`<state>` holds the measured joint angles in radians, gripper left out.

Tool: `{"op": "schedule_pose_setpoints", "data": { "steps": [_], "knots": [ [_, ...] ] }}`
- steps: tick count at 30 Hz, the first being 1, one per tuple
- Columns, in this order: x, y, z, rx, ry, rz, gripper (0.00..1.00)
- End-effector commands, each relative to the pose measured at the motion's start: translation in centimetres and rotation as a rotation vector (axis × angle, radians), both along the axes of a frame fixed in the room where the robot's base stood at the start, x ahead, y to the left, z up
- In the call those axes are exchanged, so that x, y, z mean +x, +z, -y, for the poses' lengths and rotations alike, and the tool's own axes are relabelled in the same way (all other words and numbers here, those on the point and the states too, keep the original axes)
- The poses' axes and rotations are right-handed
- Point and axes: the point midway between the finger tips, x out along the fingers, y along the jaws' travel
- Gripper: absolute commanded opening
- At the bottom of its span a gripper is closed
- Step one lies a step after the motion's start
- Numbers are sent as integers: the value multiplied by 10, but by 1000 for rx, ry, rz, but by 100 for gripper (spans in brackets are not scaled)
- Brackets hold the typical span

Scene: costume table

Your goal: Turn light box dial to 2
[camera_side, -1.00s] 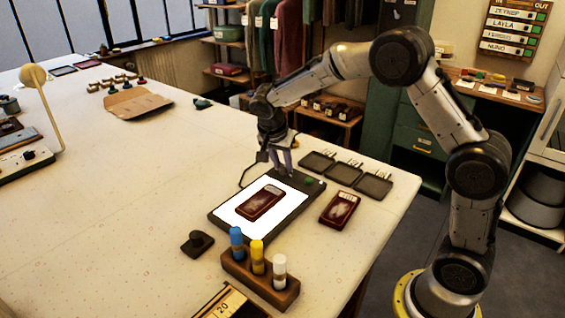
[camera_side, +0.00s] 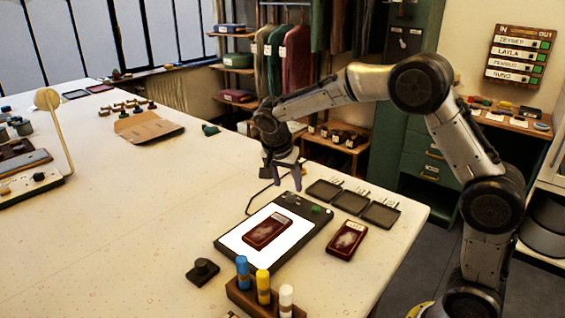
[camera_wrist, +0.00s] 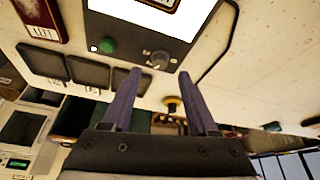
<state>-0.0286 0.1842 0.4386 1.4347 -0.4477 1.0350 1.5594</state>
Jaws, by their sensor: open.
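The light box (camera_side: 226,243) lies on the table with its white panel lit and a dark red case (camera_side: 268,231) on it. Its dark control strip carries a grey dial (camera_wrist: 159,60) and a green button (camera_wrist: 108,46); the button also shows in the side view (camera_side: 318,210). Small marks surround the dial, but I cannot read its setting. My gripper (camera_side: 283,180) is open and empty above the strip's dial end. In the wrist view its two purple fingers (camera_wrist: 182,78) point toward the strip, apart from the dial, which appears between them.
Several dark trays (camera_side: 350,202) sit right of the light box, near a second red case (camera_side: 346,240). A wooden holder with coloured markers (camera_side: 262,302) and a small black object (camera_side: 203,271) stand in front. A thin cable lies behind the box.

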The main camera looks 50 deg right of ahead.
Motion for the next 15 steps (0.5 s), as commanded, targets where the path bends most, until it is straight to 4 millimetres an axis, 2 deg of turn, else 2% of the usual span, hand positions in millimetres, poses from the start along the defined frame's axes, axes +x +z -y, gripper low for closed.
{"op": "schedule_pose_setpoints", "data": {
  "steps": [1, 6, 12, 15],
  "knots": [
    [0, 12, -5, 0, 2, 6, 60],
    [-4, 47, -19, 2, 1, 6, 60],
    [-7, 76, -31, 0, 2, 4, 60],
    [-9, 84, -34, 0, 2, 1, 60]
  ]
}}
